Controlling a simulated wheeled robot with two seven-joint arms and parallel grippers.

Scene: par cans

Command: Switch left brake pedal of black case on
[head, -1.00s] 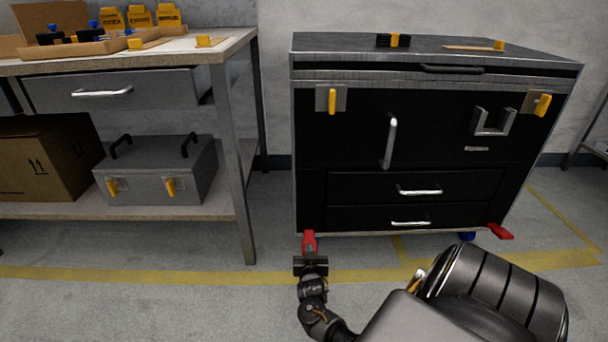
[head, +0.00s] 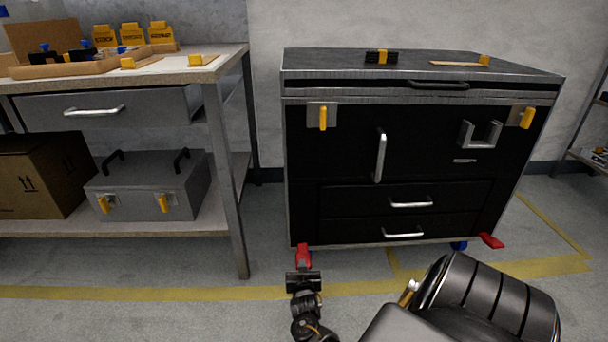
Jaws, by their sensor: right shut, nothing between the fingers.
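The black case (head: 345,150) is a wheeled cabinet with drawers, standing at the centre right. Its left brake pedal (head: 303,254) is red and sticks out at the bottom front left corner. Its right brake pedal (head: 491,240) is also red, at the bottom right corner beside a blue caster. My right gripper (head: 303,272) is shut and empty, just in front of the left pedal. It overlaps the pedal's near end in the picture; I cannot tell whether they touch. My left gripper is not in view.
A workbench (head: 228,190) stands to the left, with a grey toolbox (head: 150,185) and a cardboard box (head: 40,170) on its lower shelf. The floor in front is clear, crossed by yellow lines (head: 150,292). A shelf (head: 592,155) stands at the far right.

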